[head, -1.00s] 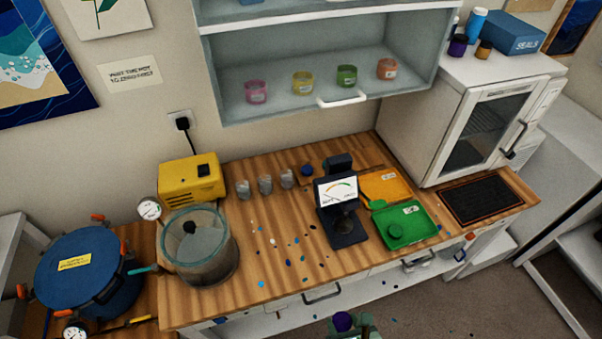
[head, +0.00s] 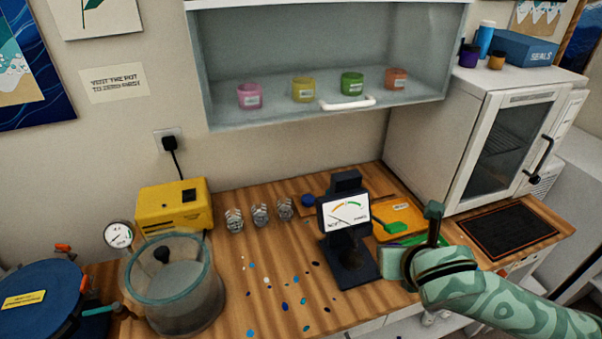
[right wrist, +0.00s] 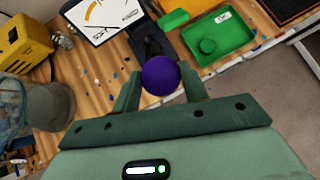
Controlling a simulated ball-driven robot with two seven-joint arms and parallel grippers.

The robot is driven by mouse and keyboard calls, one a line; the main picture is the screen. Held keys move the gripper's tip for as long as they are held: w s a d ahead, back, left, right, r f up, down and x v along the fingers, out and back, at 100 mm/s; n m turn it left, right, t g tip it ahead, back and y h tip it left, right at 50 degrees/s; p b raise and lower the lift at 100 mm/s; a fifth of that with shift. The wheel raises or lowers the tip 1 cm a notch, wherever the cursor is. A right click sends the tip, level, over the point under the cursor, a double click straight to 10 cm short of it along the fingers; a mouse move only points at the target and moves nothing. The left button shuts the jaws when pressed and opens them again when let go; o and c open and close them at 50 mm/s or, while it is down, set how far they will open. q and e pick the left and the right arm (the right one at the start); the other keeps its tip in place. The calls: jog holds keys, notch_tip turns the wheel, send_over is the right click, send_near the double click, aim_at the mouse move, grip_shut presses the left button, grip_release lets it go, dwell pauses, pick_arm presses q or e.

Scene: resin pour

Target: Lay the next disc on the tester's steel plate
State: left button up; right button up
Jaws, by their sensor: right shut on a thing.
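The tester (head: 345,214) is a black stand with a dial on the middle of the bench. Its dark base (head: 352,268) is in the open; I cannot clearly make out the steel plate. The tester's dial (right wrist: 103,15) also shows in the right wrist view. My right gripper (right wrist: 160,82) is shut on a purple disc (right wrist: 160,73), seen face-on. In the head view this gripper (head: 424,245) is just right of the tester's base, and the purple disc is hidden. My left gripper is out of view.
An orange tray (head: 408,215) lies behind my right gripper. Several small metal cups (head: 260,215) and a blue disc (head: 308,200) stand left of the tester. A glass-walled pot (head: 172,285) is at the left, an oven (head: 500,140) at the right. Coloured specks dot the bench.

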pick_arm(q)
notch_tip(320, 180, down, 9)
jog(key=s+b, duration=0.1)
jog(key=b, duration=0.5)
pick_arm(e)
jog(key=w+d+r, duration=0.2)
jog(key=w+r, duration=0.4)
jog(key=r, duration=0.3)
jog(key=shift+w+d, duration=0.15)
jog(key=shift+w, duration=0.1)
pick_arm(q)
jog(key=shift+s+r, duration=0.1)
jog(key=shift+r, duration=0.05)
pick_arm(e)
jog(key=shift+f, duration=0.1)
